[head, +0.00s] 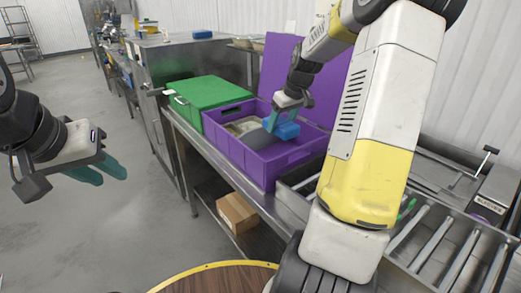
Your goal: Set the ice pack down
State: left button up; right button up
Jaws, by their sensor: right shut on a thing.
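A blue ice pack (287,131) is in my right gripper (283,113), at the opening of a purple box (262,160). The gripper's teal fingers point down and are shut on the pack. I cannot tell whether the pack touches anything inside the box. The box's purple lid (325,75) stands open behind. A pale, flat item (243,126) lies inside the box on the left; the box floor is mostly hidden. My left gripper (112,173) is empty over the floor at the left, its teal fingers apart.
A closed green box (210,92) stands beside the purple one on the metal table (205,143). A cardboard box (238,212) sits on the shelf below. Metal rails (440,235) lie at the right. A round wooden top (215,279) is at the front. The left floor is clear.

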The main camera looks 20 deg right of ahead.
jog(key=f, duration=0.8)
jog(key=shift+w+a+f, duration=0.1)
jog(key=shift+w+f, duration=0.1)
jog(key=shift+w, duration=0.15)
jog(key=shift+f, duration=2.2)
jog(key=shift+f, duration=0.1)
jog(key=o, duration=1.7)
jog(key=shift+o, duration=0.2)
